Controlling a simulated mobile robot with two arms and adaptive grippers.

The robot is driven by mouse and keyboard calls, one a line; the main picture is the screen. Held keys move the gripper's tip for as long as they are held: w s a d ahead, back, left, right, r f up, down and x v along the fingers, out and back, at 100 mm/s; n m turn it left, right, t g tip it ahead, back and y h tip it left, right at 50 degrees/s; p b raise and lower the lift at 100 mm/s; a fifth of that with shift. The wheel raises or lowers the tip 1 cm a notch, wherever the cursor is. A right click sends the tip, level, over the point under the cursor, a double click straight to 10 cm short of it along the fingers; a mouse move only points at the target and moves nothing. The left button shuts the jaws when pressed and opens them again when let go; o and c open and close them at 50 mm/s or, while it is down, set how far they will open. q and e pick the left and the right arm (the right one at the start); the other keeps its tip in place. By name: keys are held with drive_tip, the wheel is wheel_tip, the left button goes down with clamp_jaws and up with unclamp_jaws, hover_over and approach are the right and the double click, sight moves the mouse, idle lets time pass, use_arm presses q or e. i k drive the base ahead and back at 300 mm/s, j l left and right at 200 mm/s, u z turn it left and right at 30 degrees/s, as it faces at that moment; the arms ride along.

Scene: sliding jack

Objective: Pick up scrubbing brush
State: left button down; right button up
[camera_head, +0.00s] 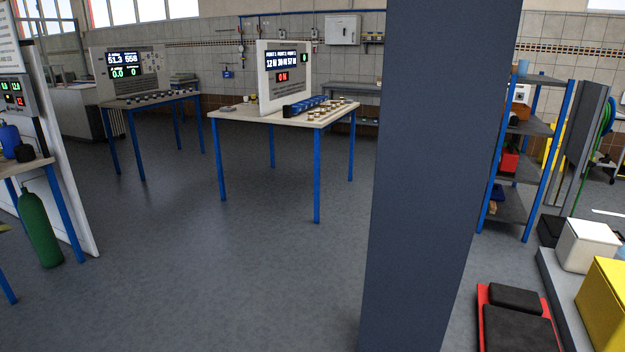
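I cannot make out a scrubbing brush in the head view. Small items on the shelf rack (528,128) at the right are too small or too dark to name, including a brownish one on its low shelf (510,208). Neither of my grippers is in view.
A wide dark grey pillar (435,180) stands close, right of centre, and hides what is behind it. A table (232,114) with blue legs stands beyond open floor (220,260). A red-and-black creeper (515,325), a white box (590,245) and a yellow box (605,305) are at lower right.

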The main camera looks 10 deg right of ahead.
sight(492, 206)
drive_tip(key=i+j+u, duration=0.2)
drive_tip(key=i, duration=0.85)
drive_tip(key=i+j+u, duration=0.1)
drive_tip(key=i+u, duration=0.15)
drive_tip(key=i, duration=0.8)
drive_tip(key=i+l+z, duration=0.15)
drive_tip(key=i+z, duration=0.15)
drive_tip(key=i, duration=0.25)
drive_tip(key=i+z, duration=0.3)
drive_tip(key=i, duration=0.25)
drive_tip(key=i+j+z, duration=0.15)
drive_tip(key=i+z, duration=0.2)
drive_tip(key=i, duration=0.2)
drive_tip(key=i+j+z, duration=0.3)
drive_tip(key=i, duration=0.25)
drive_tip(key=i+l+z, duration=0.1)
drive_tip(key=i+z, duration=0.2)
drive_tip(key=i, duration=0.2)
drive_tip(key=i+z, duration=0.25)
drive_tip(key=i, duration=0.25)
drive_tip(key=i+j+z, duration=0.1)
drive_tip(key=i+z, duration=0.2)
drive_tip(key=i, duration=0.2)
drive_tip(key=i+j+z, duration=0.3)
drive_tip(key=i, duration=0.2)
